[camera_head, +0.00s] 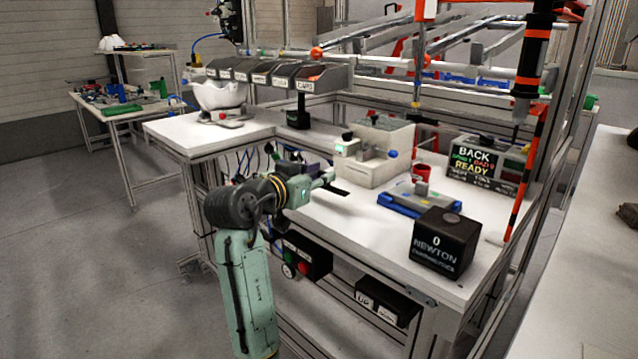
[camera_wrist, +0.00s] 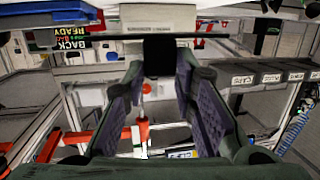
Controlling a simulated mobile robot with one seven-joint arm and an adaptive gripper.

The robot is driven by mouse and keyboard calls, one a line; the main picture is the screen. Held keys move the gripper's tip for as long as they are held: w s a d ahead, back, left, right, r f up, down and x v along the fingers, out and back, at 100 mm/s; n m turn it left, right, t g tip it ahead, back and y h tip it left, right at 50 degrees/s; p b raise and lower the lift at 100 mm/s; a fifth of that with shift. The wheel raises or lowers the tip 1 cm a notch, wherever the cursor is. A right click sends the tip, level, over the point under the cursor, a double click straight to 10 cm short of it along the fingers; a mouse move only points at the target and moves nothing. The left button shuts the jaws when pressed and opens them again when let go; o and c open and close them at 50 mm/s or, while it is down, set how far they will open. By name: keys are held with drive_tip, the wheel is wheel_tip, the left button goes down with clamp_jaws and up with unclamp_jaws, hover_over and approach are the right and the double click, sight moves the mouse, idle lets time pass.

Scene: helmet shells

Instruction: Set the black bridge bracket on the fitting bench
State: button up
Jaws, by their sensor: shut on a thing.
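The black bridge bracket (camera_wrist: 160,56) is between my fingertips in the wrist view, a dark block with a thin dark bar crossing above it. My gripper (camera_wrist: 158,72) is shut on it, one finger on each side. In the head view my gripper (camera_head: 322,180) is over the left part of the white bench top (camera_head: 375,245), which I take to be the fitting bench. A dark flat strip by the gripper (camera_head: 338,191) looks like the bracket's bar. Whether it touches the bench top I cannot tell. The wrist view looks upside down.
A pale block-shaped fixture (camera_head: 378,160) stands behind my gripper. To the right are a blue-based device (camera_head: 418,200), a red cup (camera_head: 421,172) and a black NEWTON box (camera_head: 445,240). A sign (camera_head: 474,165) stands at the back. Bare bench top lies in front of the fixture.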

sight(319, 205)
drive_tip(key=shift+w, duration=0.35)
drive_tip(key=shift+w+f, duration=0.1)
drive_tip(key=shift+f, duration=0.2)
drive_tip(key=shift+f+p, duration=0.6)
drive_tip(key=shift+f, duration=0.9)
drive_tip(key=shift+f, duration=0.15)
drive_tip(key=o, duration=1)
drive_tip(key=shift+o, duration=0.2)
